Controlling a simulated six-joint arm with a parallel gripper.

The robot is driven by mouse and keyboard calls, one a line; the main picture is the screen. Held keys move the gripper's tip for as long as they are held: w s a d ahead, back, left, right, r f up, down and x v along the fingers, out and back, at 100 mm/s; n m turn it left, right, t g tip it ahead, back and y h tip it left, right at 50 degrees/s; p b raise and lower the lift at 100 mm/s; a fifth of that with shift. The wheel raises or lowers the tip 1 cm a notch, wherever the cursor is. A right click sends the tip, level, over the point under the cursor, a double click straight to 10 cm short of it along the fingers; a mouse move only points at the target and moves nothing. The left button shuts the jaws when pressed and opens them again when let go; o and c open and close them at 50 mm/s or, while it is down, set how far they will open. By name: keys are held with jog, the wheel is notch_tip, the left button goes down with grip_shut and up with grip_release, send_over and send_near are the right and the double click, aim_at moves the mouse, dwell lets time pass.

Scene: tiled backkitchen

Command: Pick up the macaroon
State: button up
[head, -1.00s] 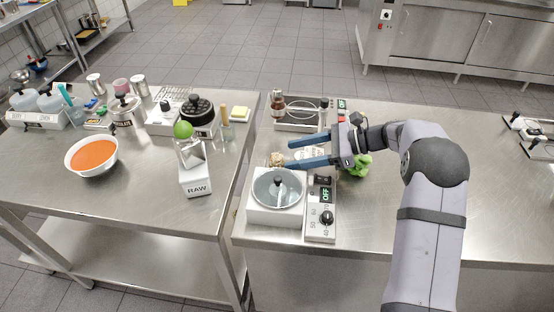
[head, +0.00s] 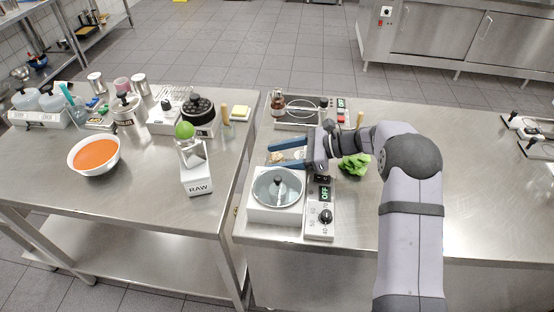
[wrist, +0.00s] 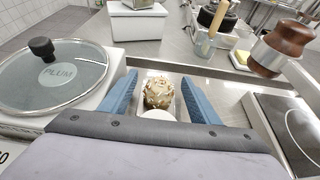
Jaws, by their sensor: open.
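The macaroon (wrist: 158,92) is a rough, tan and whitish lump in the wrist view. It also shows as a small tan spot (head: 277,157) just behind the pot in the head view. My gripper (wrist: 160,79) is open, with one blue finger on each side of the macaroon and visible gaps between. In the head view my gripper (head: 271,156) reaches left over the counter and partly hides the area. A smooth white thing (wrist: 158,115) lies nearer my palm; its lower part is hidden.
A white cooker with a glass-lidded pot (head: 278,188) stands close in front of my gripper. A hot plate (head: 298,113) lies behind, with a brown-topped mill (wrist: 282,48) near it. Green leaves (head: 355,164) lie under my arm.

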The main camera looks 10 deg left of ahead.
aim_at(278, 154)
jog(key=c, duration=1.1)
jog(key=shift+c, duration=0.2)
jog(key=shift+d+r+b, duration=0.1)
jog(key=shift+r+b, duration=0.75)
jog(key=shift+r, duration=4.2)
